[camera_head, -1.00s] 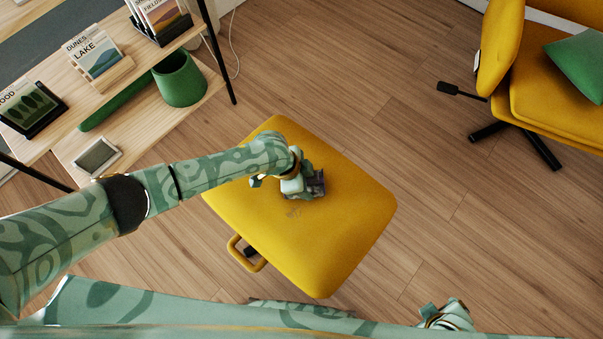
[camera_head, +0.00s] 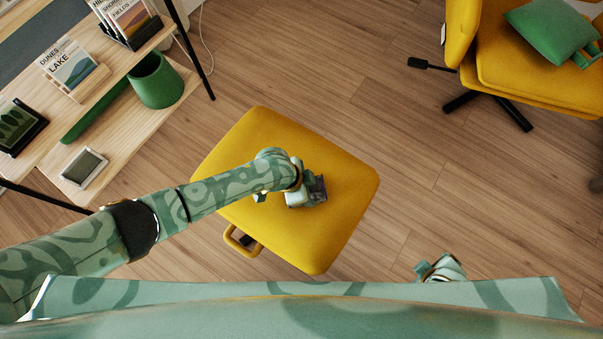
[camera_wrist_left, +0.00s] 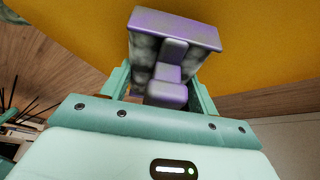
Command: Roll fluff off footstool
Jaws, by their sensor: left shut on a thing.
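The yellow footstool (camera_head: 335,220) stands on the floor in the middle of the head view, with a loop handle on its near left side. My left gripper (camera_head: 303,192) is over its top, shut on a dark purple-grey roller tool (camera_head: 318,190). In the left wrist view the tool (camera_wrist_left: 175,28) is a blocky head on a short grip between the fingers, over yellow fabric. I cannot tell whether it touches the fabric. No fluff is distinguishable now; the arm and tool cover part of the top. My right gripper (camera_head: 437,268) shows only partly, right of the stool, its jaws unclear.
A wooden shelf (camera_head: 130,125) at the left holds books, a green pot (camera_head: 155,80) and a small framed panel (camera_head: 84,168). A yellow chair (camera_head: 515,70) with a green cushion (camera_head: 552,30) stands at the upper right. Wooden floor (camera_head: 330,70) is clear between them.

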